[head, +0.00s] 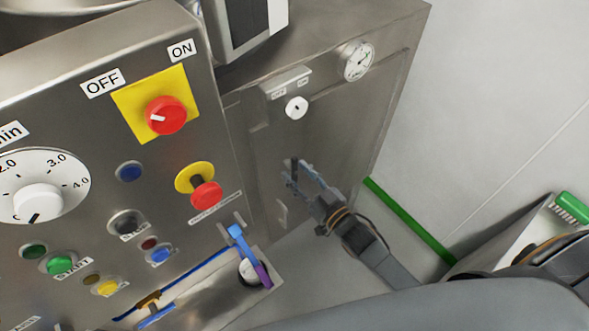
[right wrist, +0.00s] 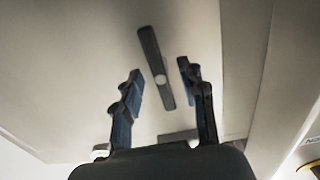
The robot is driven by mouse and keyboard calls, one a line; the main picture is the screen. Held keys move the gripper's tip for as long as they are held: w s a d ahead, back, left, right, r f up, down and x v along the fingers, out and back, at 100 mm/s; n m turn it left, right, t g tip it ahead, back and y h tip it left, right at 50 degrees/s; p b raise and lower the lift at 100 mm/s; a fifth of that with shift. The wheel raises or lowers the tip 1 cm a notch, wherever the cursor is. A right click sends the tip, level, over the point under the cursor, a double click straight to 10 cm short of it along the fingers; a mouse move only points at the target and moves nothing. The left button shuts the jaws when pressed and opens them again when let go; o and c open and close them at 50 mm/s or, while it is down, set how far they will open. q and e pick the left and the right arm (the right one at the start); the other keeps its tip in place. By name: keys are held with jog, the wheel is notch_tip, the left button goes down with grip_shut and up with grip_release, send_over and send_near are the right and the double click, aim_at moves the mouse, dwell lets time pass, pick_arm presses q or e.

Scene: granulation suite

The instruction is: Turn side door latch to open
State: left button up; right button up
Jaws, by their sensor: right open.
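The side door latch (right wrist: 150,50) is a dark flat bar with a round light pivot at its middle, on a pale metal panel in the right wrist view. It stands slightly tilted from upright. In the head view the latch (head: 294,165) is a small dark piece on the cabinet's side door (head: 335,130), partly hidden by my fingers. My right gripper (head: 298,174) is open and empty, in front of the latch. In the right wrist view its two fingers (right wrist: 160,72) stand on either side of the bar, with visible gaps. I cannot tell how deep they reach. My left gripper is not in view.
A control panel (head: 100,180) with a red knob (head: 167,115), a dial and several buttons fills the left. Above the latch are a white round knob (head: 296,107) and a gauge (head: 358,61). Blue and purple handles (head: 245,250) stick out below.

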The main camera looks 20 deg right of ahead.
jog(key=v, duration=1)
jog(key=shift+r, duration=0.1)
jog(key=s+d+f+m+g+h+b, duration=0.1)
jog(key=s+d+f+g+h, duration=0.15)
jog(key=f, duration=0.75)
jog(key=s+d+f+g+h, duration=0.1)
jog(key=s+f+g, duration=0.25)
jog(key=f, duration=0.65)
jog(key=s+d+f+m+g+h+b, duration=0.15)
jog(key=s+f, duration=0.25)
jog(key=f, duration=0.7)
jog(key=s+f+g, duration=0.4)
jog(key=s+f, duration=0.4)
jog(key=s, duration=0.3)
jog(key=s+f+g+h+b, duration=0.1)
jog(key=s+f+g, duration=0.3)
jog(key=s+f, duration=0.3)
jog(key=s, duration=0.4)
jog(key=shift+s+a+f+n, duration=0.15)
jog(key=shift+s+f+n, duration=0.15)
jog(key=shift+f+n, duration=0.1)
jog(key=shift+g, duration=0.25)
